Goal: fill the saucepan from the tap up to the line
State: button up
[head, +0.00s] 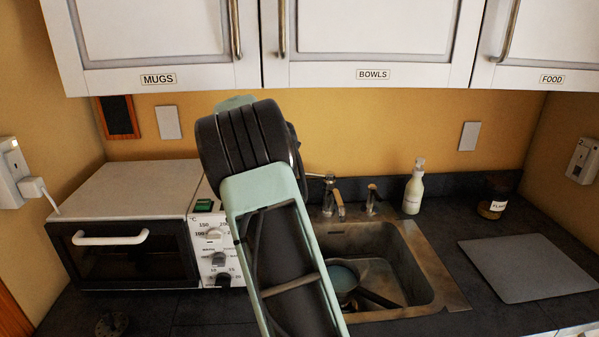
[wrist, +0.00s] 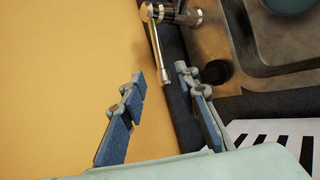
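The saucepan seems to be the round dark vessel with a bluish inside (head: 343,276) in the sink (head: 425,262). Its dark handle points to the lower right, and my arm hides its left part. No fill line can be made out. The metal tap (head: 330,196) stands behind the sink, partly hidden by my arm. In the wrist view the tap's metal parts (wrist: 181,14) are at the top, beyond my fingertips. In the head view my arm hides the gripper.
A toaster oven (head: 125,255) stands left of the sink. A second small metal fitting (head: 373,199), a soap bottle (head: 414,188) and a labelled jar (head: 493,197) stand behind. A grey board (head: 530,268) lies right. Wall cabinets (head: 365,45) hang above.

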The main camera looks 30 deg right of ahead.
aim_at(301, 172)
jog(key=p+x, duration=0.1)
jog(key=x, duration=0.8)
jog(key=shift+d+f, duration=0.1)
jog(key=shift+d, duration=0.05)
grip_shut()
